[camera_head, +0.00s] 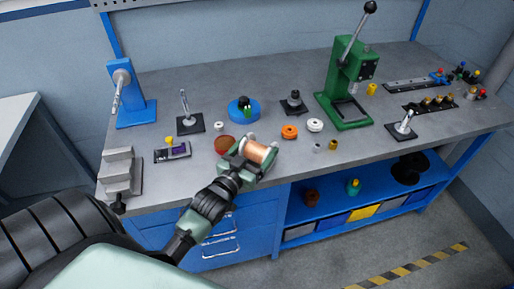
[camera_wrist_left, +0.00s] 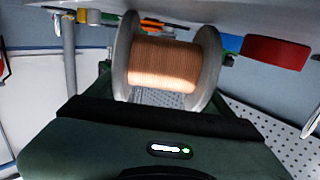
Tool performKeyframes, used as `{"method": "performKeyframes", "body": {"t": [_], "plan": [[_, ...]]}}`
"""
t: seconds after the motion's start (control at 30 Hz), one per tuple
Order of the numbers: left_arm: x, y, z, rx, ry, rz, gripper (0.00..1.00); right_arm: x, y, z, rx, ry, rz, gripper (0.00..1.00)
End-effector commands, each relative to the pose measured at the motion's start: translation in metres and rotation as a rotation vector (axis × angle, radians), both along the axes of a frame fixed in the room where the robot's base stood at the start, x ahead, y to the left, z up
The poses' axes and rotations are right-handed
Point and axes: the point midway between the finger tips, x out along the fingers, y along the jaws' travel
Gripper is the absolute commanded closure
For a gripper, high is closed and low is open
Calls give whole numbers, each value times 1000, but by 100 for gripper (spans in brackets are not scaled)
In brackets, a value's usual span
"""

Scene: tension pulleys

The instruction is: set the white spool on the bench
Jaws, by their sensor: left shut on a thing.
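The white spool (camera_head: 254,152), with pale flanges and copper-coloured wire wound on it, is held in my left gripper (camera_head: 245,161) at the front edge of the bench (camera_head: 220,88). In the left wrist view the spool (camera_wrist_left: 165,65) lies sideways between the fingers, with a flange at each end. My left gripper is shut on it. I cannot tell whether the spool touches the bench top. My right gripper is not in view.
A red-brown disc (camera_head: 225,145) lies just left of the spool. An orange ring (camera_head: 289,131) and a white ring (camera_head: 314,125) lie to its right. A green press (camera_head: 346,90) stands behind. The bench's front right has some free room.

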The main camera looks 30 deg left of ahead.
Motion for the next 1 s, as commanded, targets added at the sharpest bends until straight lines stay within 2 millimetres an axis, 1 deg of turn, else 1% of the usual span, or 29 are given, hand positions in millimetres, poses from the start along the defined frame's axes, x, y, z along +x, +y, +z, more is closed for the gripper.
{"method": "performKeyframes", "body": {"t": [0.17,0.3,0.33,0.4,0.6,0.7,0.77,0.87,1.0], "plan": [[1,0,2,1,-6,-1,88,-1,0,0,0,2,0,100],[1,0,-1,1,-5,0,88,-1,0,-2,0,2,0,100],[0,0,-3,0,0,0,15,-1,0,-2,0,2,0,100],[0,0,-2,0,0,0,0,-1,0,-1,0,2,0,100],[0,0,-2,0,0,0,0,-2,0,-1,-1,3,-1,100],[0,0,2,0,-1,0,0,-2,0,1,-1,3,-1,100],[-7,-1,-1,0,1,0,0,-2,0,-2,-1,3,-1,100],[-23,-2,-2,0,3,0,0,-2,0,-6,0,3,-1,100],[-54,-4,-1,1,4,0,0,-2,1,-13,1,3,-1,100]]}}
